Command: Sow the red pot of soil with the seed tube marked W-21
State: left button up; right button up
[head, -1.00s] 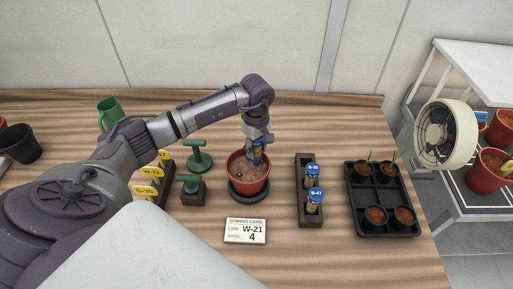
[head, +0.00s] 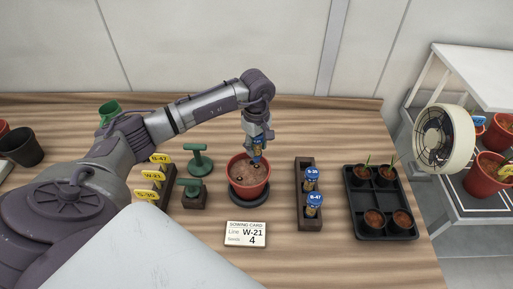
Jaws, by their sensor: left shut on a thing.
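The red pot of soil (head: 249,190) stands on a dark saucer (head: 237,196) in the middle of the table. Its brown soil (head: 248,172) shows a few small dark spots. My left gripper (head: 257,139) is above the pot's back right part, shut on a small seed tube (head: 257,151) with blue and yellow on it. The tube's lower end is over the soil near the rim; I cannot read its mark or tell whether it touches. The sowing card (head: 245,234) in front reads W-21 and seeds 4. My right gripper is not in view.
A dark rack (head: 309,221) holds blue-capped tubes S-35 (head: 312,174) and B-47 (head: 315,199). A seedling tray (head: 383,204) and fan (head: 443,138) are right.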

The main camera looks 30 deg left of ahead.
pick_arm(q)
jog(key=shift+r+p, duration=0.95)
jog(key=shift+r, duration=1.1)
